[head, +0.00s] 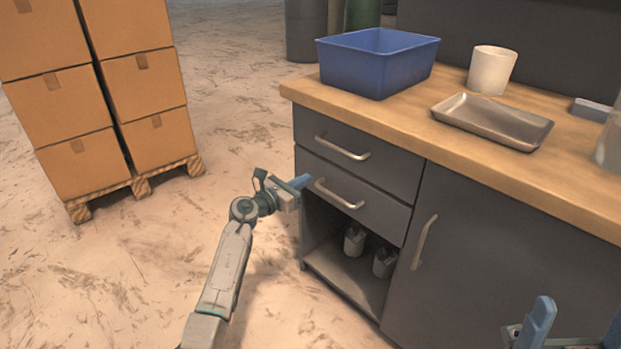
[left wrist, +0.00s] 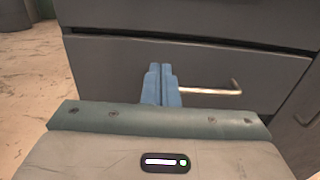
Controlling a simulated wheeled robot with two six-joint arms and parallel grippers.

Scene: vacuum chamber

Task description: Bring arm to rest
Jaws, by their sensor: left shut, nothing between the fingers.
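My left gripper (head: 303,181) is in front of the lower drawer (head: 375,201) of the grey cabinet, near the left end of its handle (head: 338,195). Its blue fingers are together with nothing between them. In the left wrist view the shut fingers (left wrist: 160,72) point at the drawer front, just left of the handle (left wrist: 212,91); I cannot tell whether they touch it. My right gripper (head: 578,328) shows partly at the bottom right, its two blue fingers apart and nothing seen between them.
The wooden worktop (head: 405,112) holds a blue bin (head: 378,68), a white cup (head: 491,70) and a metal tray (head: 492,122). Below the drawers is an open shelf (head: 345,270) with small containers. Stacked boxes (head: 100,85) stand on a pallet (head: 140,187) at left. Floor between is clear.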

